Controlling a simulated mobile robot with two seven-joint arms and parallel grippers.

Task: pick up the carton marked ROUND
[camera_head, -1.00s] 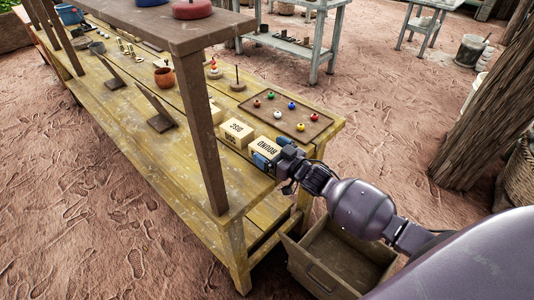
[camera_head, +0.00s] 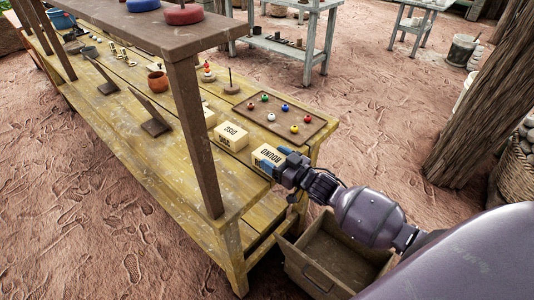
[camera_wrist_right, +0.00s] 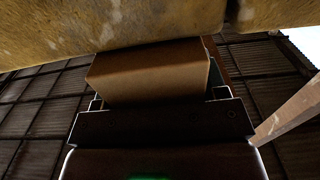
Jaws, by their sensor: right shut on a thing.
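The carton marked ROUND (camera_head: 268,155) is a small cream box with dark lettering near the right end of the yellow wooden bench. My right gripper (camera_head: 275,162) comes in from the right and is shut on it, with blue-tipped fingers at its sides. In the right wrist view the carton (camera_wrist_right: 150,72) shows as a plain brown box between the jaws, close to yellow wood. I cannot tell whether it still touches the bench top. My left gripper is not in view.
A carton marked DSC (camera_head: 231,137) stands to the left, with another pale carton (camera_head: 208,117) beyond it. A brown board (camera_head: 283,119) with coloured balls lies behind. The shelf post (camera_head: 194,140) rises at the left.

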